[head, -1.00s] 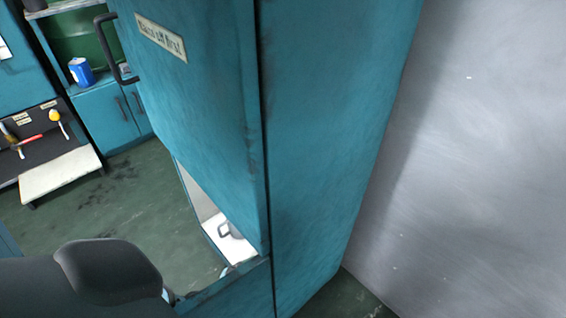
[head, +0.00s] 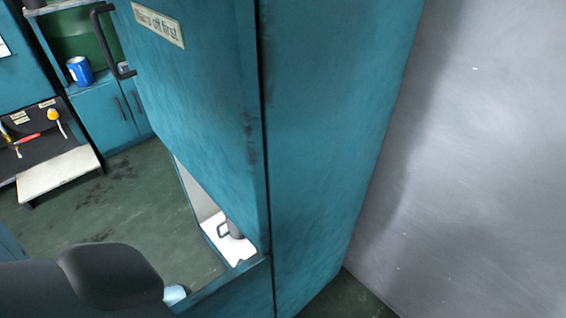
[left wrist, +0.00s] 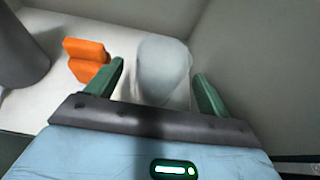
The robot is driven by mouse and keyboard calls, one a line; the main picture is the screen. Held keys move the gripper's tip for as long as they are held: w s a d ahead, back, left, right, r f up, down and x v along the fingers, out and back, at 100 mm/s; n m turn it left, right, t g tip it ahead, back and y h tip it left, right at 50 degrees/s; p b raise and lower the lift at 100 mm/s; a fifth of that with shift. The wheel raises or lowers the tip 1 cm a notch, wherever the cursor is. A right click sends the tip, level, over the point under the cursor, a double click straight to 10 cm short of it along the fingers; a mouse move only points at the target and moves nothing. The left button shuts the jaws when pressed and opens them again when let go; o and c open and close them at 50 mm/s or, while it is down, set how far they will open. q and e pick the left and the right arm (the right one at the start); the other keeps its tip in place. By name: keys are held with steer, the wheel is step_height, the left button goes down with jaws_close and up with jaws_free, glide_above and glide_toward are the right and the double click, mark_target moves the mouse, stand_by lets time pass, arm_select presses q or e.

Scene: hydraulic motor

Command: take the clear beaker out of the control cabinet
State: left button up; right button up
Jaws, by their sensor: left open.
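The clear beaker (left wrist: 163,72), pale and see-through, stands on the white floor of the control cabinet (head: 330,150), near an inner wall, in the left wrist view. My left gripper (left wrist: 158,78) is open, with one green finger on each side of the beaker. I cannot tell whether the fingers touch it. My right gripper is not in view.
An orange block (left wrist: 86,60) stands just left of the left finger. A dark grey mug (head: 236,229) stands inside the cabinet opening, left of the block in the left wrist view. A black handle (head: 106,45) juts from the cabinet front. Green floor lies open at left.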

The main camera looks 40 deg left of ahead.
arm_select(q)
steer(key=b+x, duration=0.1)
steer(key=x, duration=0.2)
steer(key=shift+w+f, duration=0.1)
steer(key=shift+w, duration=0.15)
steer(key=c, duration=1.1)
